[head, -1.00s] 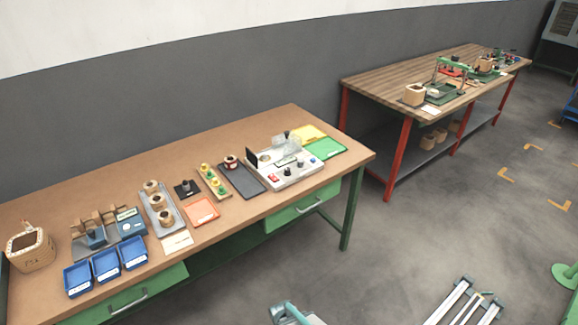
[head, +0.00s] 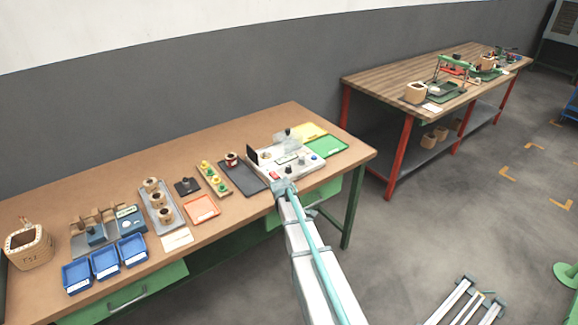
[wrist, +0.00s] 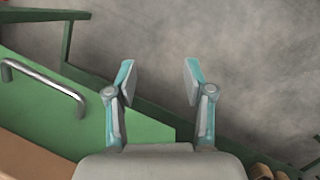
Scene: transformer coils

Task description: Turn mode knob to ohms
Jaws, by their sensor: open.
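The light grey test unit (head: 262,163) sits near the right end of the brown bench. Small dark knobs (head: 301,161) stand on its top, with a red part at its left front and a blue one at its right. I cannot tell which knob sets the mode, and its markings are too small to read. My gripper (wrist: 158,80) is open and empty in the wrist view. Its fingers point past the green drawer towards the floor, and the test unit is out of that view. In the head view my arm's end (head: 285,187) is by the bench's front edge, just in front of the unit.
A dark tray (head: 243,178) lies left of the unit, a green tray (head: 327,147) right of it. The drawer handle (wrist: 42,82) juts out at the bench front. Coils, an orange tray (head: 202,208) and blue bins (head: 105,263) lie further left.

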